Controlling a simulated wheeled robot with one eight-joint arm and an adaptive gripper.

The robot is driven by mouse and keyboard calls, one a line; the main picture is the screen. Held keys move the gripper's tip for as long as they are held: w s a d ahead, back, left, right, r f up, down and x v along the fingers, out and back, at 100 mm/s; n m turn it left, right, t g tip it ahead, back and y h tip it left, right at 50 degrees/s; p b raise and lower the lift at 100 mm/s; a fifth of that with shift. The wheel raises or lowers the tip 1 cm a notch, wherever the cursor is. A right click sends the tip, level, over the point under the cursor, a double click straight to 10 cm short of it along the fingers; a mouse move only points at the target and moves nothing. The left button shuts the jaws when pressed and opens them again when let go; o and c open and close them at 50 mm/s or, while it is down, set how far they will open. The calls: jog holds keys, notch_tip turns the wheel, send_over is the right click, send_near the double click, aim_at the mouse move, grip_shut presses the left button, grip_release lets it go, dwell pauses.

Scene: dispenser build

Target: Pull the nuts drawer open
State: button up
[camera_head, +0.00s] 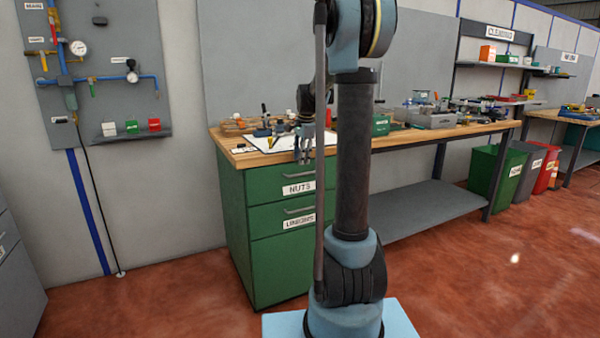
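The nuts drawer (265,184) is the top drawer of the green cabinet (235,213) under the wooden bench, with a white NUTS label and a grey bar handle (298,175). Its front looks flush with the cabinet, so it appears closed. My gripper (304,156) points down in front of the bench edge, just above the handle in the picture. I see no contact with the handle. The gripper is small, and I cannot tell whether its fingers are open or shut. My arm hides the right end of the drawer.
A second drawer (265,217) labelled UNIONS sits directly below. The wooden benchtop (395,139) holds a white sheet, tools, and boxes. A grey shelf (430,205) is under the bench. Green, grey and red bins stand at the right. The floor left of the cabinet is clear.

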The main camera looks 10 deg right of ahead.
aim_at(300, 174)
jog(key=f, duration=0.4)
jog(key=w+f, duration=0.1)
jog(key=f, duration=0.1)
jog(key=shift+w+a+f, duration=0.1)
jog(key=shift+a+f, duration=0.1)
jog(key=shift+f, duration=0.1)
grip_shut()
